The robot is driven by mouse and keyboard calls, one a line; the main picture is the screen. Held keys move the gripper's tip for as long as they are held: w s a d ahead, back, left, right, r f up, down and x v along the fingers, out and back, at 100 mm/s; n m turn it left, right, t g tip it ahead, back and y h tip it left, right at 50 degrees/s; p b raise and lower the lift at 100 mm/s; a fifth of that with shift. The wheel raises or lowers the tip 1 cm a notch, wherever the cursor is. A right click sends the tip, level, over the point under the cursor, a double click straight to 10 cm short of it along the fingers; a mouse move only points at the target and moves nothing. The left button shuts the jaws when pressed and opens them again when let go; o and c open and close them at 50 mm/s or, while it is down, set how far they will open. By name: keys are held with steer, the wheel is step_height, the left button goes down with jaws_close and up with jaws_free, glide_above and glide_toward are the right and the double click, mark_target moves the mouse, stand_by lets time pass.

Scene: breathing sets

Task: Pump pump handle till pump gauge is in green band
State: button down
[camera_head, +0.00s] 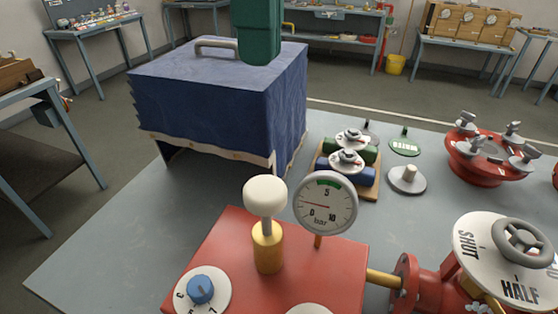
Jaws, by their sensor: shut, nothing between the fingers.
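The pump handle is a cream-white knob (265,193) on a grey rod. The rod rises from a brass sleeve (267,247) on a red pump box (225,245). The knob stands up with some bare rod showing under it. The round pump gauge (326,202), marked in bar, stands just right of the knob. Its thin red needle points left, at roughly 2, below the green band at the top near 5. My gripper's fingers are not in view. A dark green part, which looks like my arm, hangs in at the top centre, apart from the pump.
A blue-covered box (220,95) with a grey handle stands behind the pump. A valve wheel (524,243) with a SHUT/HALF plate is at the right. A blue knob (201,289) is on the box front. A red flange (490,150) stands back right. The grey tabletop is clear at left.

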mark_target(267, 189)
step_height(267, 189, down, 14)
steer(key=shift+p, duration=0.6)
steer(key=shift+f+b, duration=1.55)
steer(key=shift+f, duration=0.95)
steer(key=shift+s, duration=0.1)
step_height(267, 189, up, 15)
steer(key=p, duration=0.1)
steer(key=shift+f+p, duration=0.15)
steer(key=shift+p, duration=0.25)
